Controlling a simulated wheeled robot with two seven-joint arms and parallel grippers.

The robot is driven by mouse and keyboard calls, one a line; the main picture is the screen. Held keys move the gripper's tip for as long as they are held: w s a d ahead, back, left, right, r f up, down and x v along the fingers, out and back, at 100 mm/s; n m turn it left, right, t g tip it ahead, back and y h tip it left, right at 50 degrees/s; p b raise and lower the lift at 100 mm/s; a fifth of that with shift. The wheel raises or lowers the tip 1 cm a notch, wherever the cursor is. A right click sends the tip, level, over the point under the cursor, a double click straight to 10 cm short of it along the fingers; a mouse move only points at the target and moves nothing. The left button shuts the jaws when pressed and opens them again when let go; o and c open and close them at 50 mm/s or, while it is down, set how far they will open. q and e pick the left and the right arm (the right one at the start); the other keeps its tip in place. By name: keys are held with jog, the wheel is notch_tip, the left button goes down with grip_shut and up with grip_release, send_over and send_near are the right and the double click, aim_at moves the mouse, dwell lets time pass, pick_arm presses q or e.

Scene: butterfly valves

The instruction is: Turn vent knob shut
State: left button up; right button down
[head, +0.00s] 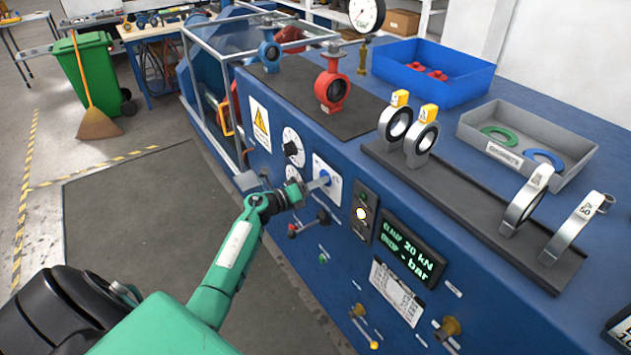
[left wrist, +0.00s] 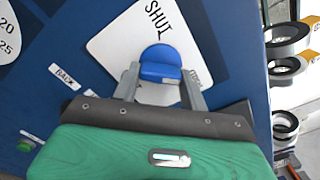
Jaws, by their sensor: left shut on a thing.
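The blue vent knob (left wrist: 160,55) sits on a white plate (left wrist: 115,45) with the word "SHUT" at its top in the left wrist view. More lettering on the plate is partly hidden by a finger. In the head view the knob (head: 323,179) is on the front panel of the blue bench. My left gripper (head: 312,184) reaches the panel from the left, and in the left wrist view its two grey fingers (left wrist: 160,84) are closed on the knob's sides. My right gripper is not in view.
Two dials (head: 293,147) are left of the knob. A red-knobbed lever (head: 306,226) sticks out below. A switch box (head: 362,212) and a green-lit display (head: 408,248) are to the right. Valves and rings (head: 422,138) stand on the bench top.

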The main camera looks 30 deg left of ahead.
pick_arm(q)
jog(key=shift+r+n+p, duration=0.15)
jog(key=shift+n+p, duration=3.8)
jog(key=shift+n, duration=6.25)
jog(key=o, duration=1)
jog(key=shift+a, duration=0.1)
jog(key=shift+b+v, duration=1.8)
jog(key=shift+v, duration=5.1)
